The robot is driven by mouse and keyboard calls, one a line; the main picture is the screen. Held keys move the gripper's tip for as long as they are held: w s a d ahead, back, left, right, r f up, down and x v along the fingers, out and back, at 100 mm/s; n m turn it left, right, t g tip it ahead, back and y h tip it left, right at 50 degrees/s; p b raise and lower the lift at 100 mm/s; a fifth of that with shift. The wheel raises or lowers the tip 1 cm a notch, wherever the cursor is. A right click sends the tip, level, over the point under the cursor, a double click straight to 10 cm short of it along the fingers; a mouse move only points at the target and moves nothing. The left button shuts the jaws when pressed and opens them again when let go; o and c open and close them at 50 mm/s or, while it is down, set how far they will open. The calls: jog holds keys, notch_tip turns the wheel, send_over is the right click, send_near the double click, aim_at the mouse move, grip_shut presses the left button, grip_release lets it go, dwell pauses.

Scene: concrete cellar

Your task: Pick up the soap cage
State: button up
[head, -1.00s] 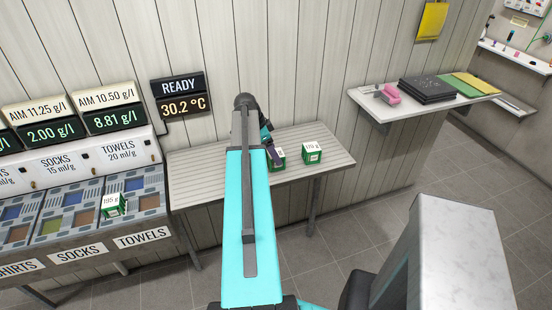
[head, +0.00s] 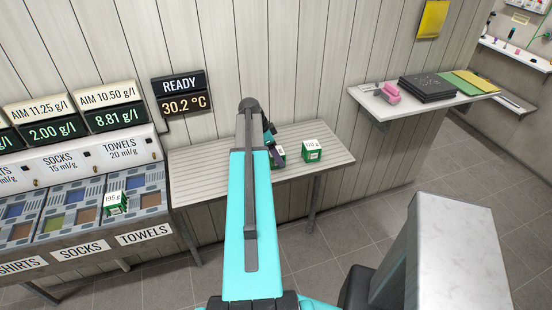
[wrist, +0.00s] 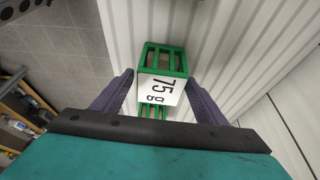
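A small green soap cage with a white label reading 75 g (wrist: 164,58) is between the two fingers of my gripper in the wrist view (wrist: 158,80). The fingers stand apart, one on each side of it, and I see no clear grip. In the head view my gripper (head: 271,146) is over the slatted table, and it partly hides this cage (head: 280,153). A second green cage, labelled 170 g (head: 312,151), stands to its right on the table. A third, labelled 195 g (head: 115,203), sits in the towels section of the dispenser at left.
The slatted table (head: 210,180) has clear room on its left. A wall shelf (head: 385,106) at right holds a pink object (head: 391,93), a dark slab (head: 427,89) and a green-yellow mat (head: 470,84). A ready display (head: 180,97) hangs on the wall.

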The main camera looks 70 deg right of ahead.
jog(key=c, duration=1)
jog(key=shift+o, duration=0.2)
jog(key=shift+r, duration=0.2)
jog(key=shift+r+b, duration=1.7)
jog(key=shift+r, duration=3.15)
